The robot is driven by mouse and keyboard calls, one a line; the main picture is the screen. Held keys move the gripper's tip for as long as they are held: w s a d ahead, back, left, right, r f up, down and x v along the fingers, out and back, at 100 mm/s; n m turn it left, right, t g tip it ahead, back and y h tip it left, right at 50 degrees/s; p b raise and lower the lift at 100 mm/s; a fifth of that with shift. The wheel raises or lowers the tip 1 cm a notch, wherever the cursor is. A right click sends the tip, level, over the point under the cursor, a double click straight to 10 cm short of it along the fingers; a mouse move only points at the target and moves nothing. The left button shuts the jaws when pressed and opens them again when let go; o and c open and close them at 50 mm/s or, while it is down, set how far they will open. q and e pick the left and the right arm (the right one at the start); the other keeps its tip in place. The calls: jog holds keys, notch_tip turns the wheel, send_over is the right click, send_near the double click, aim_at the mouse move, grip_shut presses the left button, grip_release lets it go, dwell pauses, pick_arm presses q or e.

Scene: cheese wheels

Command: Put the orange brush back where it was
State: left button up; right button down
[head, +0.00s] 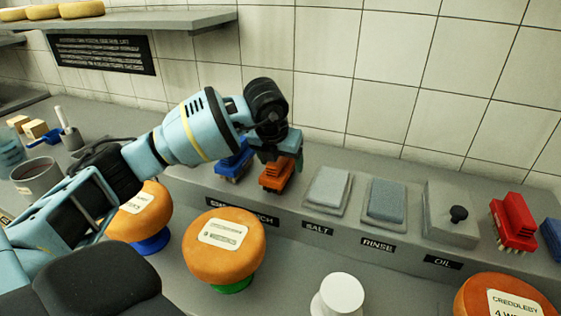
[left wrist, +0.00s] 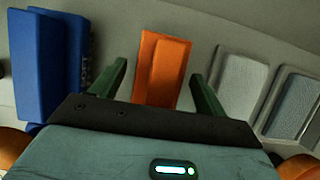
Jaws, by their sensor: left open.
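The orange brush (head: 277,174) sits on the raised grey ledge, bristles down, just right of a blue brush (head: 236,160). In the left wrist view the orange brush (left wrist: 161,70) stands between the two dark green fingers, with a gap on each side. My left gripper (head: 277,150) is open over the orange brush and hides part of its top. The same gripper (left wrist: 160,85) shows in the left wrist view. My right gripper is not seen.
Right of the brush are the salt pad (head: 328,188), the rinse pad (head: 386,201), the oil box (head: 450,216) and a red brush (head: 514,222). Orange cheese wheels (head: 222,262) stand in front on coloured stands. A white spool-shaped stand (head: 340,295) is at the front. The tiled wall is behind.

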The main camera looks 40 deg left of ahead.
pick_arm(q)
jog(key=v, duration=1.1)
jog(key=shift+s+r, duration=0.1)
jog(key=shift+r, duration=0.2)
